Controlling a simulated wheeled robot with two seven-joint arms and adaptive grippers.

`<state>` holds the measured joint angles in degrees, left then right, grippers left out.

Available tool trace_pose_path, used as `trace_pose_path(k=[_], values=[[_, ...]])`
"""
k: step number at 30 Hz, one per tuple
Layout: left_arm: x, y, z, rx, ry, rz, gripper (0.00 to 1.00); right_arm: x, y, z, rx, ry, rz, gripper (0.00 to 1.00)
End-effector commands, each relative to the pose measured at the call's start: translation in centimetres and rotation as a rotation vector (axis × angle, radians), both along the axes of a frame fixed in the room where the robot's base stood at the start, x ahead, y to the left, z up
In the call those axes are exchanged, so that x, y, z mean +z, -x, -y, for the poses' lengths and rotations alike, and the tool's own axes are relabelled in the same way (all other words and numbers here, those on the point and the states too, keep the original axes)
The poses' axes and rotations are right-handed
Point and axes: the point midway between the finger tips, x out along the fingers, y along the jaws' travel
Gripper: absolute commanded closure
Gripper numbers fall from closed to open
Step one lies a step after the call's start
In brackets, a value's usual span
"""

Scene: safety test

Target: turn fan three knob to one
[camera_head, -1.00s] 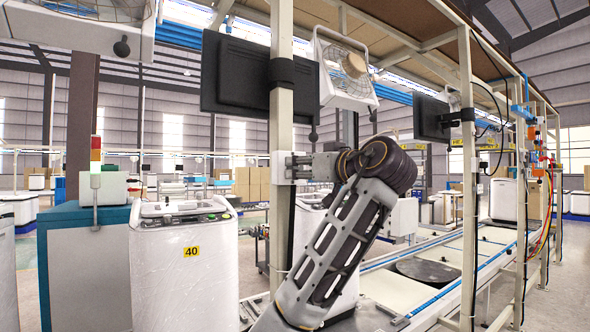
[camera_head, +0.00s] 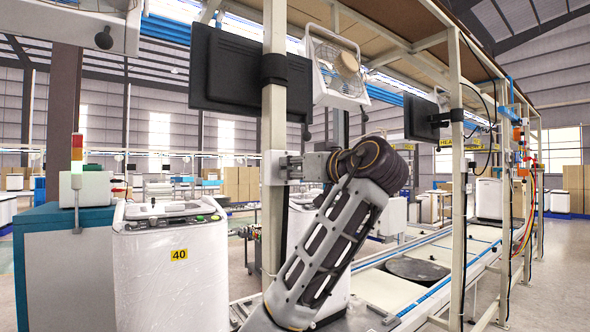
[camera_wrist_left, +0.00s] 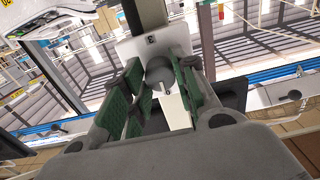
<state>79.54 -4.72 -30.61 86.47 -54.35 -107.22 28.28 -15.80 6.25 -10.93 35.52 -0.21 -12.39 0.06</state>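A round grey knob (camera_wrist_left: 160,75) sits on a pale plate (camera_wrist_left: 133,48) fixed to an upright post in the left wrist view. In the head view the matching small box (camera_head: 276,168) is on the cream post (camera_head: 274,120). My left gripper (camera_head: 294,167) is at that box, seen side-on. In the wrist view its green-padded fingers (camera_wrist_left: 160,90) are apart, one on each side of the knob; whether they touch it I cannot tell. The knob's marking is too small to read. My right gripper is not in view.
A dark monitor (camera_head: 235,68) is clamped to the same post above my gripper. A wrapped white washer (camera_head: 170,285) labelled 40 stands at left. A conveyor (camera_head: 440,245) runs behind my arm. Another post (camera_head: 457,180) stands to the right.

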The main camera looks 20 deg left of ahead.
Motion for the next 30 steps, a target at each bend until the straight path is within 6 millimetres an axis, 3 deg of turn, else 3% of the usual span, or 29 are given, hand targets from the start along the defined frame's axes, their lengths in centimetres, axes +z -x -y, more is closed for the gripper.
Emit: trace_pose_path(k=[4,18,30], values=[[0.0,0.0,0.0,0.0,0.0,0.0,0.95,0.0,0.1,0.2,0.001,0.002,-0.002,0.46],[-0.1,0.0,0.0,-0.001,-0.044,-0.056,0.95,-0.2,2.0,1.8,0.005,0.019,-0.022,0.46],[-0.1,0.0,0.1,-0.003,-0.186,-0.24,0.95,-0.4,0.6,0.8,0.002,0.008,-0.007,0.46]])
